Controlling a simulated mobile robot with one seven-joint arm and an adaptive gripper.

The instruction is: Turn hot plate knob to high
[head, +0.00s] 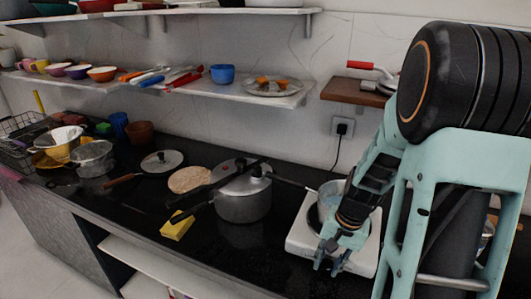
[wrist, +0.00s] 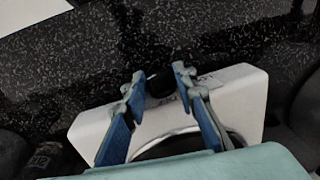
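The white hot plate (head: 304,236) stands on the black counter at the right of the head view, partly hidden by my arm. In the wrist view the hot plate (wrist: 245,95) shows its front edge, part of its round burner ring and a dark marking. Its black knob (wrist: 160,86) sits at the front edge, between my fingertips. My gripper (wrist: 158,76) is open, with one finger on each side of the knob; I cannot tell whether either finger touches it. In the head view my gripper (head: 333,262) is at the hot plate's front side, and the knob is hidden there.
A metal pot (head: 329,193) is on the hot plate. A lidded pressure cooker (head: 243,200) and a yellow block (head: 177,225) are to the left. A black plug sits in the wall socket (head: 342,127) behind. Shelves hang above.

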